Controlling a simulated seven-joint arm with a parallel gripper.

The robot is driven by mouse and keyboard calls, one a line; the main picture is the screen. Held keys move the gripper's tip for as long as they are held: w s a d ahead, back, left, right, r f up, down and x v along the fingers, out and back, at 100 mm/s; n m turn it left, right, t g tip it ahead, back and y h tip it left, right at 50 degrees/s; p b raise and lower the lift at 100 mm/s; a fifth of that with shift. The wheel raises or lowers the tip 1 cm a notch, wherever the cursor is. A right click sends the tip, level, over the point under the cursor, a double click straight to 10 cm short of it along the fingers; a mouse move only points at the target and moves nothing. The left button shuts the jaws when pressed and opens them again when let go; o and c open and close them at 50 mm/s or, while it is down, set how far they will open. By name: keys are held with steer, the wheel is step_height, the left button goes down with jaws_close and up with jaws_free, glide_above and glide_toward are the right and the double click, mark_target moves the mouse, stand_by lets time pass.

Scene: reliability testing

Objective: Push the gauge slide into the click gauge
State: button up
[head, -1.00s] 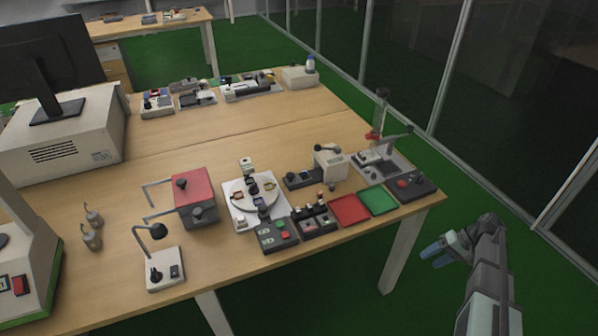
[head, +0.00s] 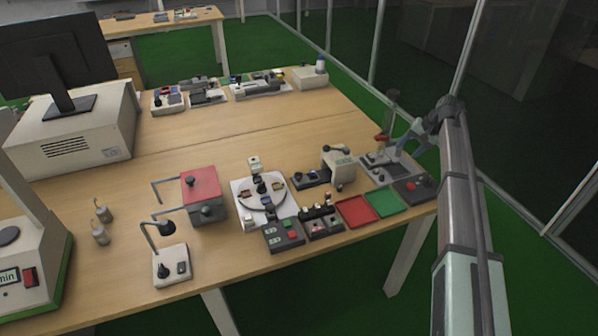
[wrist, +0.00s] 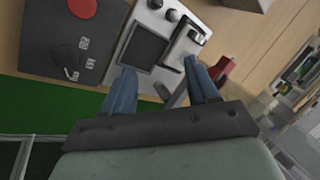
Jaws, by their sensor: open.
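My gripper (head: 404,145) is open and empty above the light grey instrument (head: 405,174) at the table's right corner. In the wrist view, its blue fingers (wrist: 160,70) reach over the near edge of that instrument (wrist: 120,57). The instrument carries a dark square panel (wrist: 144,46), round knobs and a raised black-and-silver block (wrist: 184,45). A grey bar shows between the fingers. This instrument may be the click gauge and the block its slide, but I cannot tell for certain. I cannot tell whether the fingers touch anything.
A dark box with a red button (head: 413,188) stands just in front of the instrument. A red part (head: 382,138) on a post stands behind it. Red (head: 357,210) and green (head: 384,201) trays lie to the left.

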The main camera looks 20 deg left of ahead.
mark_target(298, 174)
steer(key=s+a+r, duration=0.1)
steer(key=s+a, duration=0.1)
steer(key=a, duration=0.5)
steer(key=s+a+r+h, duration=0.1)
steer(key=s+a+r, duration=0.1)
steer(key=a, duration=0.6)
steer(key=s+a+r+h, duration=0.1)
steer(key=s+a, duration=0.1)
steer(key=a, duration=0.5)
steer(key=shift+s+a+r+m, duration=0.2)
steer(key=shift+s+a+m, duration=0.1)
steer(key=shift+a, duration=0.1)
steer(key=s+a+g+h, duration=0.1)
steer(key=s+a+h, duration=0.2)
steer(key=s+a, duration=0.8)
steer(key=shift+n, duration=0.4)
step_height(298, 174, down, 13)
steer(key=shift+s+r, duration=0.1)
steer(key=shift+c, duration=0.2)
jaws_close()
